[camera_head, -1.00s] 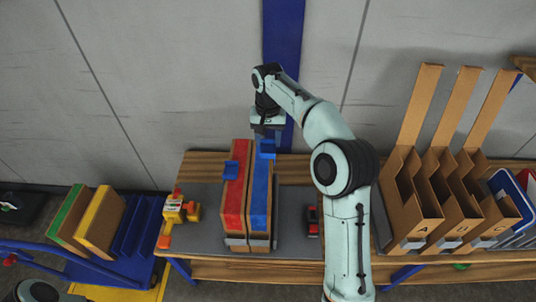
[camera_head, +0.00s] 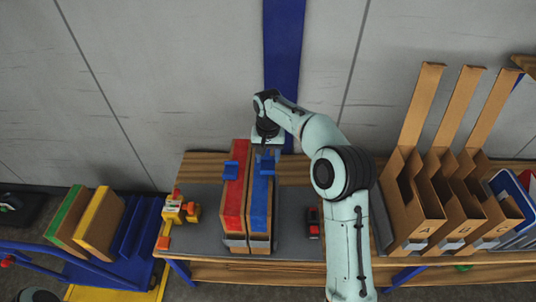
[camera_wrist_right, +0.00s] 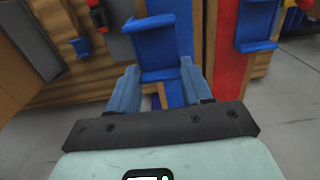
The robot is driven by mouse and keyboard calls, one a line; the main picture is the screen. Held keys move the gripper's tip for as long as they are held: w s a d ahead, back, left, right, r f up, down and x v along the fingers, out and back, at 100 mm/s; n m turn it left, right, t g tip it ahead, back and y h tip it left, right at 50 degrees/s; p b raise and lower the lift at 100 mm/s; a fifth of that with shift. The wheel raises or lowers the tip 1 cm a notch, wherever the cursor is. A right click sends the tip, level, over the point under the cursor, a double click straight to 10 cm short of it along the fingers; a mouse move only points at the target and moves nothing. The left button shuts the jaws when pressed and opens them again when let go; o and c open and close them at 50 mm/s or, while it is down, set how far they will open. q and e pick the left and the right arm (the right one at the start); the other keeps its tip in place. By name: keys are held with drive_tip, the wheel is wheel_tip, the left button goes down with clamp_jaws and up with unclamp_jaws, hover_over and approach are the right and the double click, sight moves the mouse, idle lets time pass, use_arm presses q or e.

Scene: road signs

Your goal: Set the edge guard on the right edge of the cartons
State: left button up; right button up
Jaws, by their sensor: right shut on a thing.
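Two tall brown cartons stand side by side, one with a red top strip (camera_head: 234,205) and one with a blue top strip (camera_head: 260,205). A blue edge guard (camera_head: 230,171) sits at the far left edge of the red-striped carton; it also shows in the right wrist view (camera_wrist_right: 257,28). My right gripper (camera_head: 267,152) is shut on a second blue edge guard (camera_head: 264,168), over the far part of the blue-striped carton. In the right wrist view this guard (camera_wrist_right: 160,45) is between the fingertips (camera_wrist_right: 160,70). I cannot tell whether it touches the carton. My left gripper is out of view.
The cartons stand on a grey mat (camera_head: 205,225) on a wooden bench. A yellow and red tool (camera_head: 178,208) lies left, a small red and black item (camera_head: 313,222) right. Brown lettered bins (camera_head: 425,215) stand farther right. A blue cart (camera_head: 100,272) with boards is left.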

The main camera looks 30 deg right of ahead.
sight(268, 157)
drive_tip(key=shift+s+f, duration=0.1)
drive_tip(key=shift+f, duration=0.4)
drive_tip(key=o, duration=1)
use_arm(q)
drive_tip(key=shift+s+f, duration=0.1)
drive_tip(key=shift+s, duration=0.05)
use_arm(e)
drive_tip(key=shift+o, duration=0.2)
wheel_tip(268, 157, up, 7)
drive_tip(key=shift+r+p, duration=0.1)
drive_tip(key=shift+p, duration=0.5)
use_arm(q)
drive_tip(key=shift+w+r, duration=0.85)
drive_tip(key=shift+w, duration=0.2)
use_arm(e)
wheel_tip(268, 157, up, 6)
